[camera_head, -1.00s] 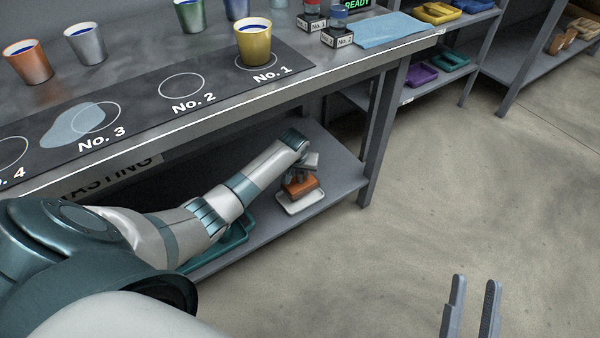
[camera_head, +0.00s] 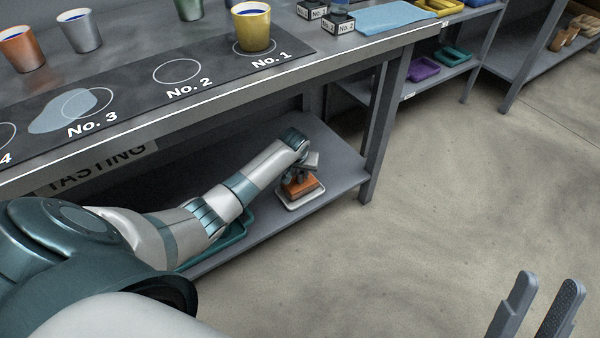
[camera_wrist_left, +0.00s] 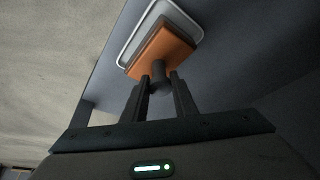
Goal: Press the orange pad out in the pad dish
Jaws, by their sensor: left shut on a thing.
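The orange pad (camera_head: 299,187) has a dark round grip. My left gripper (camera_head: 299,172) is shut on that grip, reaching in over the lower shelf. The pad dish (camera_head: 309,201) is a shallow white-rimmed tray on the lower shelf, under the pad. In the left wrist view the pad (camera_wrist_left: 160,50) lies over the dish (camera_wrist_left: 185,12), tilted to its outline, between my fingers (camera_wrist_left: 161,88) and the dish. I cannot tell whether the pad touches the dish. My right gripper (camera_head: 548,283) is open and empty over the floor at lower right.
A teal tray (camera_head: 235,232) lies on the lower shelf, partly behind my left arm. The tasting table (camera_head: 345,62) stands above the shelf, with a yellow cup (camera_head: 252,28) on No. 1. A table leg (camera_head: 381,140) stands right of the dish. The floor at right is clear.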

